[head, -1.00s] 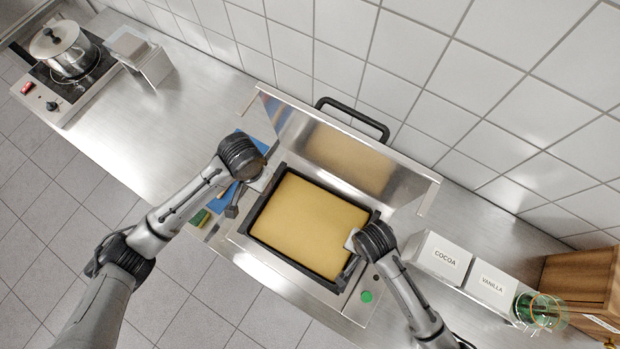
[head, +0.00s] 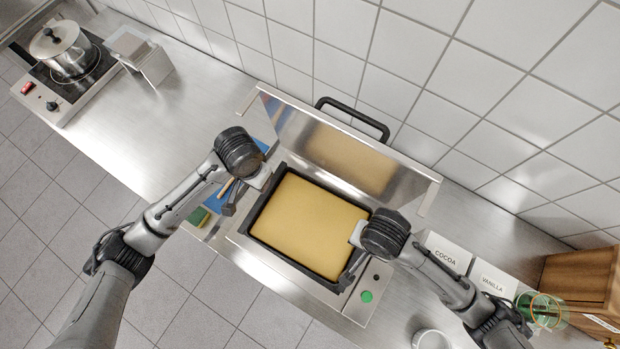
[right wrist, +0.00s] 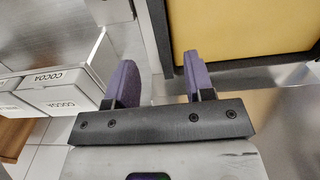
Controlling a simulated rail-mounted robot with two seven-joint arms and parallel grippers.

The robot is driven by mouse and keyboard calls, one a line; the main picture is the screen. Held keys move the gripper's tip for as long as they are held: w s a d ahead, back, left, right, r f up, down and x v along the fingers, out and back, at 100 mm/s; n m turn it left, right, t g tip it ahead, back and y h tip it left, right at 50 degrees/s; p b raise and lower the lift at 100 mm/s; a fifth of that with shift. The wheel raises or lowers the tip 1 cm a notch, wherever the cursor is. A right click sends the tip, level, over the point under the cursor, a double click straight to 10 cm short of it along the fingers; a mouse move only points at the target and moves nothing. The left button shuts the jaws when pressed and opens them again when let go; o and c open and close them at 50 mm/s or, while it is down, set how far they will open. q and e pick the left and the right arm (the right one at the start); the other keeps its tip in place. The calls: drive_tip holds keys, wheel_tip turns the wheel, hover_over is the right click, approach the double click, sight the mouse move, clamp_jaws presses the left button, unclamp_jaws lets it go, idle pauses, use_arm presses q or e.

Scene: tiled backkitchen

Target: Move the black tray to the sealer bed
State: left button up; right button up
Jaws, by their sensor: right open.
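The black tray (head: 296,262), filled with a smooth yellow mass, lies flat on the steel sealer (head: 300,278), under its raised lid. My left gripper (head: 236,200) is at the tray's left edge; its finger gap and any contact are hidden by the wrist. My right gripper (head: 350,268) is open at the tray's right edge. In the right wrist view its two purple fingers (right wrist: 160,82) stand apart with nothing between them, and the tray's black rim (right wrist: 230,60) lies just beyond the right-hand finger.
The lid's black handle (head: 352,115) is by the tiled wall. Cocoa (head: 446,252) and vanilla (head: 492,282) boxes stand at right, near a green glass (head: 545,310) and a mug (head: 432,339). A pot (head: 64,50) sits on a hob at far left. The left counter is largely clear.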

drive_tip(key=shift+r, duration=1.25)
